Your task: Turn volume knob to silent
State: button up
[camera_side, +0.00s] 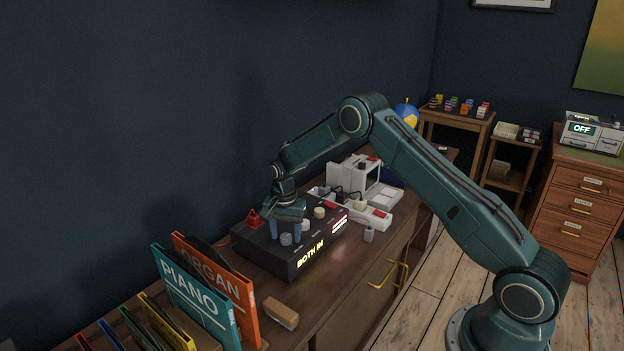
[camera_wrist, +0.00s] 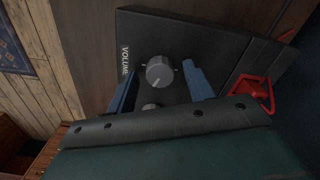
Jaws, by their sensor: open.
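The volume knob (camera_wrist: 160,73) is a round grey knob with a pointer line, beside the word VOLUME on a black box. The black box (camera_side: 305,262) sits on the wooden cabinet top, with a lit BOTH IN display on its front. In the side view a grey knob (camera_side: 286,239) stands under my gripper (camera_side: 285,230). My gripper points down over the box with its blue fingers apart. In the wrist view the fingers of my gripper (camera_wrist: 162,85) stand on either side of the knob, with gaps. A second knob (camera_wrist: 151,106) is partly hidden by my gripper.
A red part (camera_side: 253,218) stands at the box's back left. Cream knobs (camera_side: 319,212) are beside my gripper. PIANO (camera_side: 195,295) and ORGAN (camera_side: 222,275) sleeves stand to the left. A white device (camera_side: 352,178) is behind. A small brown block (camera_side: 281,313) lies in front.

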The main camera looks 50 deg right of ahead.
jog(key=c, duration=1)
jog(key=shift+n, duration=0.5)
jog(key=n, duration=0.3)
jog(key=shift+n, duration=0.3)
jog(key=n, duration=0.4)
jog(key=shift+n, duration=0.3)
jog(key=n, duration=1.3)
